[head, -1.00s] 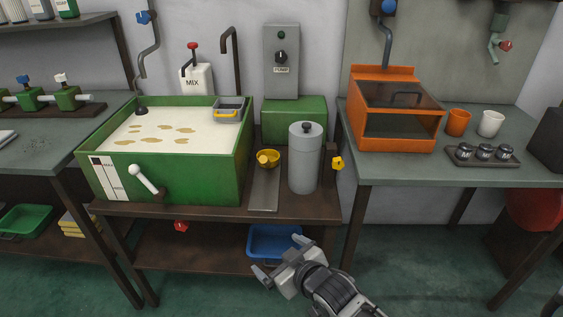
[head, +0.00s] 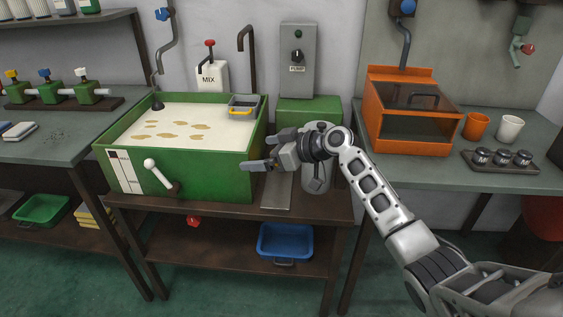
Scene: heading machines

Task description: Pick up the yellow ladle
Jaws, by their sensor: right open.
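The yellow ladle is not visible now. The spot on the metal plate (head: 277,195) where a small yellow bowl showed before is covered by my right gripper (head: 266,150). That gripper reaches in from the right with its two fingers spread, pointing left toward the green vat's right wall. No object shows between the fingers. I cannot tell whether it touches the ladle. My left gripper is out of view.
The green vat (head: 217,178) of pale liquid stands left of the gripper. A grey cylinder (head: 317,185) is partly hidden behind my right arm. An orange box (head: 408,143), cups and jars stand on the right table. A blue bin (head: 286,243) sits on the lower shelf.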

